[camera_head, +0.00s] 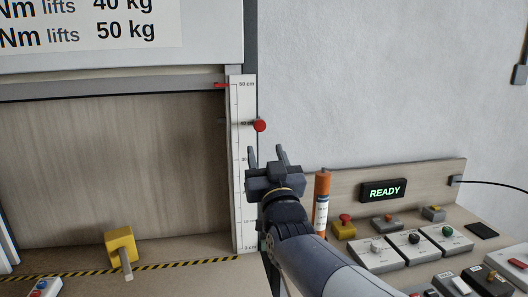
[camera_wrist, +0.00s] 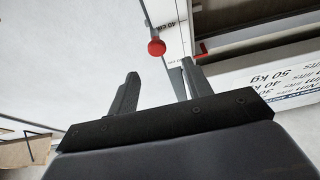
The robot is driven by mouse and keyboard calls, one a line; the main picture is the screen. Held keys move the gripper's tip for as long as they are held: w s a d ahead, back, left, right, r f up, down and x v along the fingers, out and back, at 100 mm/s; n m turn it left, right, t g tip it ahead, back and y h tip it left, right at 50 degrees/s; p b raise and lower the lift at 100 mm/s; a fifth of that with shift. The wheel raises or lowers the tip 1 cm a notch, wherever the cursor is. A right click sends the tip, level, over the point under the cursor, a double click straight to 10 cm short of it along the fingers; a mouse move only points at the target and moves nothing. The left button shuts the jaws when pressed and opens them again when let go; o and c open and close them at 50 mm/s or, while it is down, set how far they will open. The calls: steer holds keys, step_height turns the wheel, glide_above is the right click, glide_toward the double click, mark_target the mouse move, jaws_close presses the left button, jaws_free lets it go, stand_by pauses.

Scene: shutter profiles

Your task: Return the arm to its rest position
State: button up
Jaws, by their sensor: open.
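My gripper (camera_head: 267,156) is raised in front of the white height scale, with its two fingers apart and nothing between them. In the wrist view my gripper (camera_wrist: 158,80) also shows both dark fingers spread. A red round knob (camera_head: 259,126) sits on the scale near the 40 cm mark, just above the fingers in the head view. The same knob (camera_wrist: 156,48) shows beyond and between the fingertips in the wrist view. I cannot tell the exact gap between knob and fingers. My arm comes up from the lower right.
The white scale (camera_head: 243,170) borders the shutter opening. An orange cylinder (camera_head: 321,203) stands right of my wrist. A bench with a READY display (camera_head: 384,190) and several button boxes lies at the right. A yellow block (camera_head: 121,247) sits at the left by a striped edge.

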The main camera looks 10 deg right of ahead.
mark_target(264, 127)
stand_by(0.4)
steer(key=p+x, duration=0.4)
steer(key=x, duration=0.6)
steer(key=shift+w+d+r, duration=0.1)
steer(key=shift+w+r, duration=0.15)
steer(key=shift+w+d, duration=0.1)
steer(key=shift+w, duration=0.05)
steer(key=shift+d, duration=0.55)
steer(key=shift+a, duration=0.1)
steer(key=shift+f, duration=0.1)
